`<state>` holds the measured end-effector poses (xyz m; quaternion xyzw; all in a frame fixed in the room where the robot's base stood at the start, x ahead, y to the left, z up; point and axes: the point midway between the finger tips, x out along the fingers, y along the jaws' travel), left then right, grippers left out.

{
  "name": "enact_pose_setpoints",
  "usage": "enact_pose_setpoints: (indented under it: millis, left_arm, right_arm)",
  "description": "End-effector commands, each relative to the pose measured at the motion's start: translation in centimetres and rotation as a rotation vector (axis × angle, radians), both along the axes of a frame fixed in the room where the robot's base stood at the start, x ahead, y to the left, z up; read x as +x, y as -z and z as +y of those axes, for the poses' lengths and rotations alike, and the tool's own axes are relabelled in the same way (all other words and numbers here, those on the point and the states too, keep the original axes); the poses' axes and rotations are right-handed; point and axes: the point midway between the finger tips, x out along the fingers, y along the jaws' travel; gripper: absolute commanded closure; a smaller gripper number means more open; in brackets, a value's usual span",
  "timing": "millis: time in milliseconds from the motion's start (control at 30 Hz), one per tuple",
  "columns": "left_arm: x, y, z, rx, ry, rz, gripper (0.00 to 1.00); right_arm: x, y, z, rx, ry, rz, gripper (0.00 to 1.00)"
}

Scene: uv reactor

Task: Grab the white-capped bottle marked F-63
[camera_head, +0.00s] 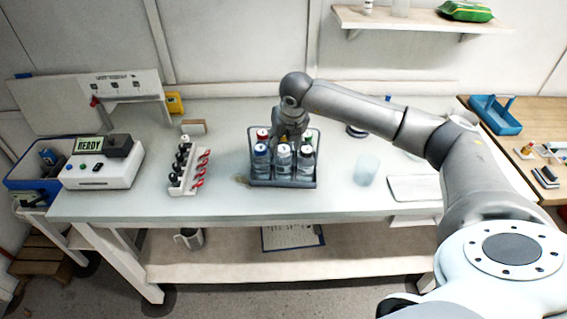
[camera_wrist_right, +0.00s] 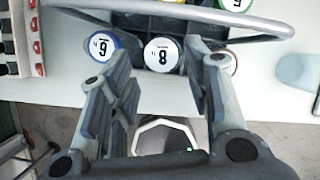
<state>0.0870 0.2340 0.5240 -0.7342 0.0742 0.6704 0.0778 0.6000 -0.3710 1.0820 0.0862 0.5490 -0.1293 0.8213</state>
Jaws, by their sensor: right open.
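Several bottles with coloured caps stand in a dark tray (camera_head: 258,183) on the white bench. No F-63 label is readable. My right gripper (camera_head: 291,138) points down over the tray, behind the front white cap, and hides part of the back row. In the wrist view my right gripper (camera_wrist_right: 158,80) is open and empty. A white cap marked 8 (camera_wrist_right: 163,56) shows between its fingers, with a blue-rimmed cap (camera_wrist_right: 102,46) to its left. My left gripper is out of view.
The tray's handle bar (camera_wrist_right: 200,13) crosses near the caps. A rack of dark-topped tubes (camera_head: 188,170) and a device reading READY (camera_head: 103,165) stand left. A clear cup (camera_head: 366,171) and a flat white pad (camera_head: 414,188) lie right. The bench front is mostly clear.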

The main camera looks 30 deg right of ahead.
Motion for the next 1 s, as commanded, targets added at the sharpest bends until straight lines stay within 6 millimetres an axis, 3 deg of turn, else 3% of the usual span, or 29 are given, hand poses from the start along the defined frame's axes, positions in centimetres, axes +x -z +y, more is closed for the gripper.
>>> enact_pose_setpoints:
  millis: [233,400,700,1000]
  left_arm:
    - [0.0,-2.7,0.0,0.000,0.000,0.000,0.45]
    - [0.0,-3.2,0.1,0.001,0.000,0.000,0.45]
    - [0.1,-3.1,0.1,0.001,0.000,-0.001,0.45]
    - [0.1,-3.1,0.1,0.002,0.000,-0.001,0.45]
  right_arm:
    - [0.5,2.3,-0.4,0.000,0.002,0.005,0.55]
    - [1.2,4.1,-0.6,0.000,0.001,0.003,0.55]
    - [1.4,4.7,-0.6,0.001,0.000,0.000,0.55]
    - [1.3,4.7,-0.6,0.001,0.000,0.000,0.91]
